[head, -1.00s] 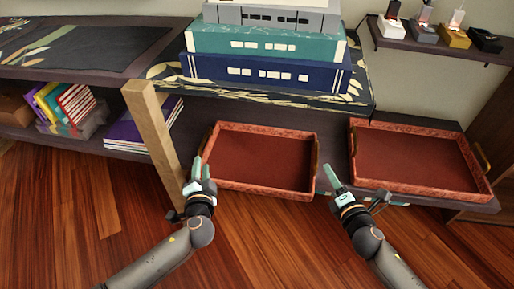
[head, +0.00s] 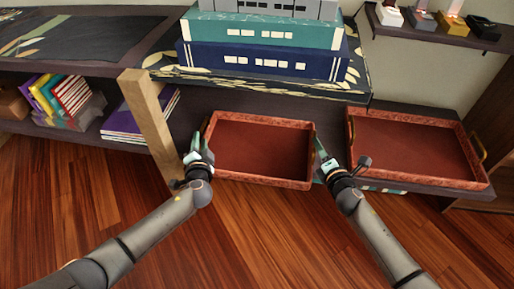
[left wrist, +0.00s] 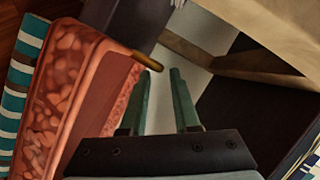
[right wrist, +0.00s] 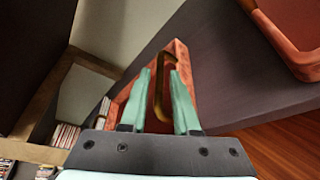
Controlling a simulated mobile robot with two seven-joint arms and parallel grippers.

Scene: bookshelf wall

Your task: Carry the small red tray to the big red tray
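The small red tray (head: 262,180) sits on the low dark shelf, with the big red tray (head: 415,180) to its right. My left gripper (head: 198,142) is at the small tray's left side. In the left wrist view its fingers (left wrist: 162,73) are apart, and the tray's brass handle (left wrist: 140,56) ends close to one fingertip. My right gripper (head: 318,146) is at the small tray's right side. In the right wrist view its fingers (right wrist: 161,72) are apart, with a brass handle (right wrist: 160,95) between them; contact cannot be told.
A wooden post (head: 150,125) stands just left of my left gripper. Big blue and teal boxes (head: 265,62) are stacked on the shelf above the small tray. The wooden floor in front is clear.

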